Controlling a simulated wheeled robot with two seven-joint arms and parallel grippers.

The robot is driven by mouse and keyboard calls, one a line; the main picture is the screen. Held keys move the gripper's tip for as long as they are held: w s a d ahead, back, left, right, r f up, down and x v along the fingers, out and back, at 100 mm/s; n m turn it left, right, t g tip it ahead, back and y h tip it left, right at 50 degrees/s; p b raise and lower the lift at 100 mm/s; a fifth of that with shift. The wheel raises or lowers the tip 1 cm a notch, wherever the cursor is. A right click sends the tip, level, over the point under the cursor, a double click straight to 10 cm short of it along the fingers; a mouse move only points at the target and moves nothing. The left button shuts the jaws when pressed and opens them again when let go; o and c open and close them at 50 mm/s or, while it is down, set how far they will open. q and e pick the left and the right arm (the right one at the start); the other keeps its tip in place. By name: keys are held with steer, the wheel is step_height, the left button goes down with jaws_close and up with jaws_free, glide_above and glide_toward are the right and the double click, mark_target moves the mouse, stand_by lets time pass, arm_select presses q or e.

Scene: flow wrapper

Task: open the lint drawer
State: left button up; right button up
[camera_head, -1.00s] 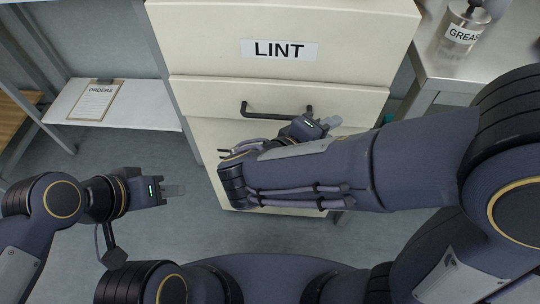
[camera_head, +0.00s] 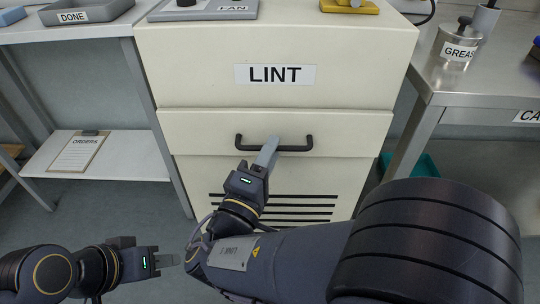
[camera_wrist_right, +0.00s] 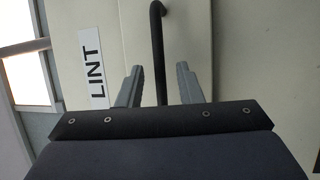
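The lint drawer (camera_head: 350,128) is the cream front below the LINT label (camera_head: 275,75), and it looks closed in its cabinet. Its dark bar handle (camera_head: 294,148) runs across the middle. My right gripper (camera_head: 269,148) is at the handle and covers part of it in the head view. In the right wrist view the handle (camera_wrist_right: 157,35) runs between the two spread fingers of this gripper (camera_wrist_right: 159,75), with gaps on both sides. My left gripper (camera_head: 168,261) is low on the left, away from the cabinet; its finger gap is not clear.
Dark vent slots (camera_head: 300,207) lie below the drawer. A steel table with a grease can (camera_head: 455,48) stands to the right. A shelf with an orders clipboard (camera_head: 78,152) is on the left. The floor before the cabinet is partly covered by my arm.

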steer(key=shift+w, duration=0.1)
jaws_close()
stand_by(0.4)
